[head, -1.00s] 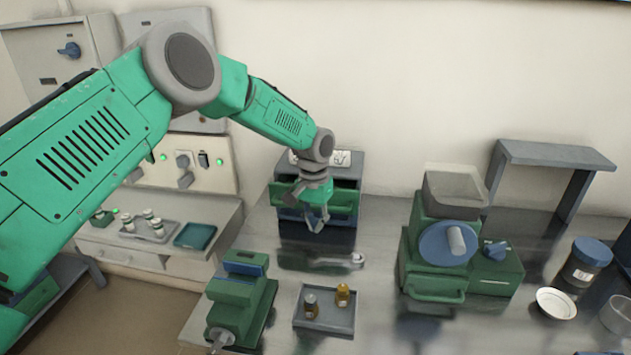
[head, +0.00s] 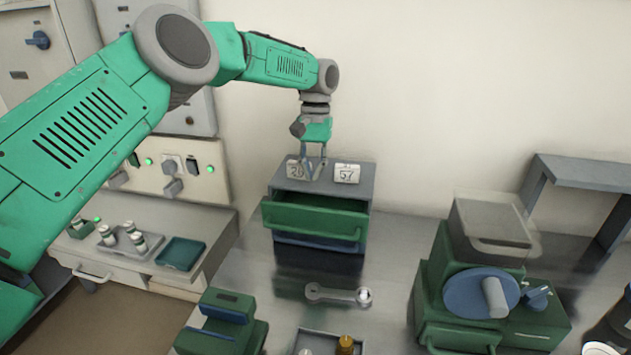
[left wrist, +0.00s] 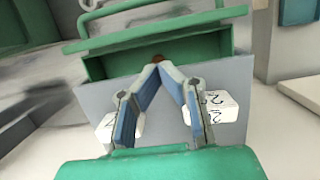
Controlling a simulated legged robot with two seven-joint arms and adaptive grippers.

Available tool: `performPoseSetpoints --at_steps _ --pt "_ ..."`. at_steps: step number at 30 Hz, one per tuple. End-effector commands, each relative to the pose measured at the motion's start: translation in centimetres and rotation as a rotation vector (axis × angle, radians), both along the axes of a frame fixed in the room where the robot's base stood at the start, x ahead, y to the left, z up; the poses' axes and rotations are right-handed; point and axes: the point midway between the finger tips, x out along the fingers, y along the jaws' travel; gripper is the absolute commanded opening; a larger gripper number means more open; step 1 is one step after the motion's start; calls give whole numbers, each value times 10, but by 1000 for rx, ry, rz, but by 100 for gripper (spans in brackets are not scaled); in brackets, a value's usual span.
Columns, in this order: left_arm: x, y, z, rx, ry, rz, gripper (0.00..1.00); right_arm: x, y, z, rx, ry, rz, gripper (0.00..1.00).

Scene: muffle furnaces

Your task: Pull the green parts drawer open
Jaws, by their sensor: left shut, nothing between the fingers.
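The green parts drawer (head: 312,222) stands pulled out of a small grey cabinet (head: 367,185), above a closed blue drawer (head: 318,244). In the left wrist view the green drawer (left wrist: 150,42) is open at the top, with its handle on the far side and a small brown thing inside. My left gripper (head: 313,176) is above the cabinet top, behind the drawer front and apart from the handle. Its fingertips (left wrist: 160,66) meet and hold nothing. My right gripper is in neither view.
Two white numbered blocks (head: 347,173) sit on the cabinet top beside my left gripper. A wrench (head: 338,294) lies on the metal bench before the cabinet. A green machine (head: 470,290) stands to the right, a green vise-like device (head: 222,325) front left.

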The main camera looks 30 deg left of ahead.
Motion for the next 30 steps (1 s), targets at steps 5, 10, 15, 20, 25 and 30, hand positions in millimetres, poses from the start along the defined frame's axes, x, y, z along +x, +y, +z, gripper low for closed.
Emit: performPoseSetpoints --at_steps 5,10,15,20,25,30 --pt "-8 -2 -35 -1 6 -2 0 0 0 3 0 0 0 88" --pt "-15 -5 -62 0 4 -2 0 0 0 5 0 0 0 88" --pt "-18 -6 -78 0 1 -1 0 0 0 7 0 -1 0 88" --pt "-19 -5 -83 0 2 -1 0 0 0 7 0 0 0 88" --pt "-19 -5 -83 0 1 -1 0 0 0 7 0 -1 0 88" --pt "-22 -7 -81 2 1 -5 0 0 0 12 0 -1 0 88"
